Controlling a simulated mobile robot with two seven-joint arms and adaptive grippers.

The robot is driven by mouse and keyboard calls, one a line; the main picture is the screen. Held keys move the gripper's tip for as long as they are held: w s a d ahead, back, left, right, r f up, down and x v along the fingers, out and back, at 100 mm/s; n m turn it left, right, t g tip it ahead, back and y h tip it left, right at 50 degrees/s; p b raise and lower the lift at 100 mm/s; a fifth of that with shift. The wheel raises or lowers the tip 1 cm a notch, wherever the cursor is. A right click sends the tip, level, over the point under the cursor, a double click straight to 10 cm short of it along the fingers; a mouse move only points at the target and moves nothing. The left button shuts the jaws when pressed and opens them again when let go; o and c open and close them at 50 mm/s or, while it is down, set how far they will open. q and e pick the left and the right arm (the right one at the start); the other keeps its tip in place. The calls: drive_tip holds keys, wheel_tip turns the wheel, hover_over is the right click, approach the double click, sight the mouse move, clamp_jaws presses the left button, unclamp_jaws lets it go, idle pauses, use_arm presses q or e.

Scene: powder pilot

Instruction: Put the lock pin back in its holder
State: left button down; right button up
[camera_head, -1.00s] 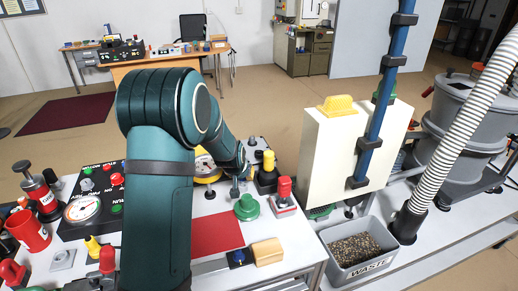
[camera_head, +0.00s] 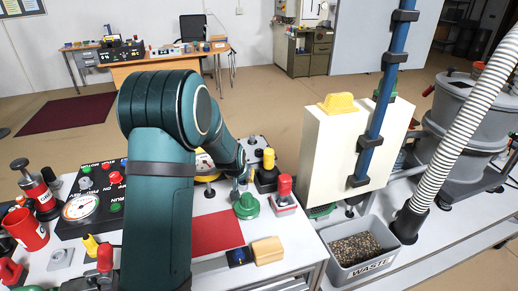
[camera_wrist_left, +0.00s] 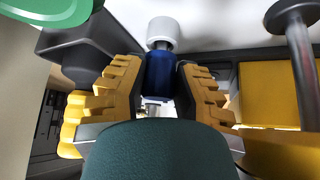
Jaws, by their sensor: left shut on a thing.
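My left gripper (camera_wrist_left: 157,90) is shut on a blue cylindrical piece (camera_wrist_left: 159,72) with a pale grey round head (camera_wrist_left: 163,33). I take this piece to be the lock pin; its lower end is hidden behind the gripper. Its yellow ribbed fingers press on both sides of the blue part. In the head view my left arm hides most of the gripper, which is over the bench near the green cone-shaped piece (camera_head: 247,207). I cannot tell which thing is the pin's holder. My right gripper is in neither view.
A red-knobbed block (camera_head: 283,195) and a yellow-topped black block (camera_head: 266,168) stand close to the left gripper. A red mat (camera_head: 216,233) and a wooden block (camera_head: 267,250) lie in front. The cream cabinet (camera_head: 325,160) and waste bin (camera_head: 330,258) are to the right.

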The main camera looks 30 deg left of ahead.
use_arm(q)
drive_tip(key=shift+f+b, duration=0.4)
drive_tip(key=shift+f, duration=0.25)
idle(0.3)
drive_tip(key=c, duration=0.7)
unclamp_jaws()
drive_tip(key=shift+c, duration=1.5)
drive_tip(key=shift+r, duration=0.15)
wheel_tip(320, 180, up, 2)
drive_tip(key=shift+r+p, duration=0.25)
drive_tip(key=shift+p, duration=0.95)
drive_tip(key=shift+r+p, duration=1.9)
drive_tip(key=shift+r, duration=0.3)
